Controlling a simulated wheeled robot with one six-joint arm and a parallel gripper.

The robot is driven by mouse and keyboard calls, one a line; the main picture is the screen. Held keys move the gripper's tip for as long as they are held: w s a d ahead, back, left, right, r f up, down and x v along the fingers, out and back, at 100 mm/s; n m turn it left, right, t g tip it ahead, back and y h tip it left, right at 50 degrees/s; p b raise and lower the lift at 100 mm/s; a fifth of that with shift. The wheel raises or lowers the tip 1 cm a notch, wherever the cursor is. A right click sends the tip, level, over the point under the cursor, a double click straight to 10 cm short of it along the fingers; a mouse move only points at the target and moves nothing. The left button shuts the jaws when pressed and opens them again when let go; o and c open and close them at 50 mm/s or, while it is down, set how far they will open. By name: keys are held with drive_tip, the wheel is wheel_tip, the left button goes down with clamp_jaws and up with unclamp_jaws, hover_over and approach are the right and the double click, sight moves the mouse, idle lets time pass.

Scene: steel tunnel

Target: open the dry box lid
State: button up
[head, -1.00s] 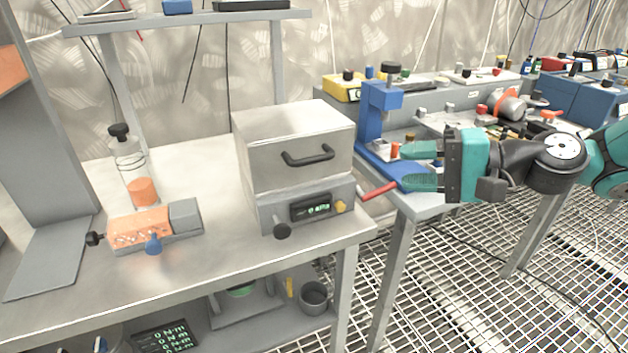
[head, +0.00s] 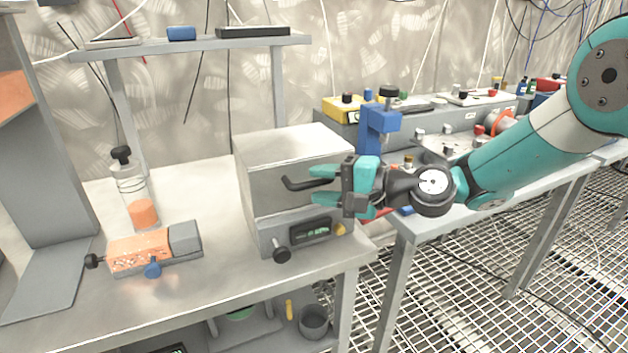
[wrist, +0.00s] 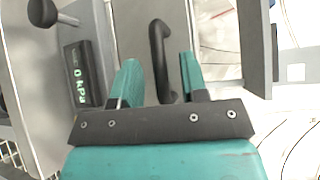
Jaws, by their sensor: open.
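The dry box (head: 275,190) is a grey metal box on the bench in the head view, with its lid (head: 290,150) down. A black bar handle (head: 294,184) is on the lid's front face, partly hidden by my gripper. My gripper (head: 318,185) is open and in front of the lid, its teal fingers pointing left at the handle. In the wrist view the handle (wrist: 158,60) runs up between the two fingers (wrist: 158,80); I cannot tell whether they touch it. The pressure display (wrist: 78,73) and black knob (wrist: 41,12) of the base are at the left.
An orange and grey device (head: 150,248) and a clear bottle (head: 133,190) stand left of the box. A shelf (head: 190,44) is above the bench at the back. A blue stand (head: 376,125) is on the bench to the right.

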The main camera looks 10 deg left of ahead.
drive_tip(key=shift+x, duration=0.9)
drive_tip(key=shift+c, duration=0.2)
clamp_jaws()
